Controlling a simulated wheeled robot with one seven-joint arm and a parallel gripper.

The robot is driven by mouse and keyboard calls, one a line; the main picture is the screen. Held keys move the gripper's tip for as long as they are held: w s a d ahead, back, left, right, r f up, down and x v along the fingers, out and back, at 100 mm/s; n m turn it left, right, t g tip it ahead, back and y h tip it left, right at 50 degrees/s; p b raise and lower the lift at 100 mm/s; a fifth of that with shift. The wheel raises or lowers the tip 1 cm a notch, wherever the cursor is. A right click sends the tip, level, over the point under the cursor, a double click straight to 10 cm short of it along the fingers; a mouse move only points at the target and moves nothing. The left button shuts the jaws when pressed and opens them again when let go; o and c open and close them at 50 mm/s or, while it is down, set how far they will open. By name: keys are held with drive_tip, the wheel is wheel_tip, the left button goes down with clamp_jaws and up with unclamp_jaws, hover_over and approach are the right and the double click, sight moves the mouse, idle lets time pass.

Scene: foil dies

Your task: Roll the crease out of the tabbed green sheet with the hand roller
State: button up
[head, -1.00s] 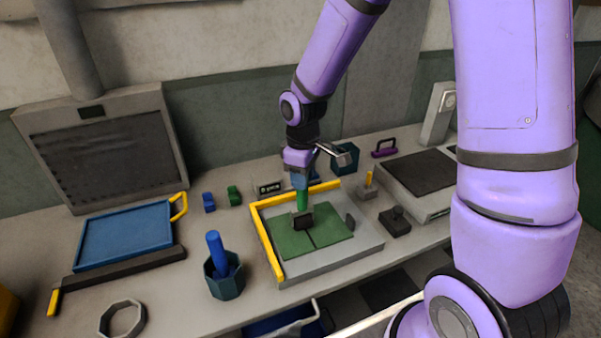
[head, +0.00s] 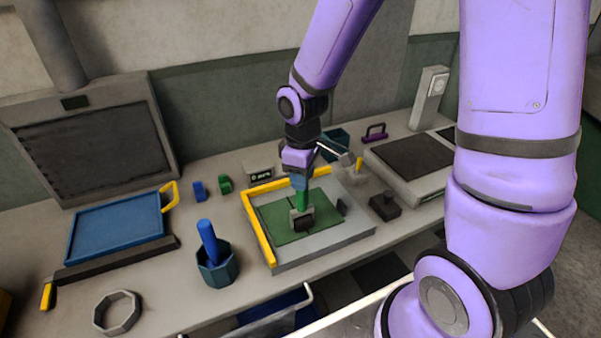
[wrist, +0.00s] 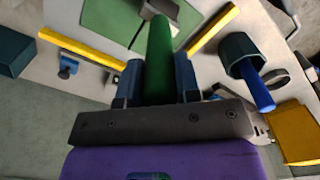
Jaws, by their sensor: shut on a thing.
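The green sheet (head: 275,220) lies flat on a grey plate with a yellow corner fence (head: 262,236) along its left and far sides. A dark crease line crosses the sheet in the wrist view (wrist: 134,36). My gripper (head: 300,182) is shut on the upright green handle (wrist: 159,60) of the hand roller. The roller hides part of the crease.
A cup with a blue-handled tool (head: 216,268) stands at the front left. A blue tray (head: 117,230) lies farther left. A black block with a knob (head: 384,206) and a grey machine (head: 410,165) stand to the right. Small blue and green clips (head: 224,184) lie behind.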

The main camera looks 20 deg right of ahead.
drive_tip(key=shift+w, duration=4.4)
drive_tip(key=shift+s+f, duration=0.1)
drive_tip(key=shift+s, duration=2.8)
drive_tip(key=w, duration=0.6)
drive_tip(key=shift+r, duration=0.25)
wheel_tip(320, 180, up, 8)
drive_tip(key=shift+s, duration=0.1)
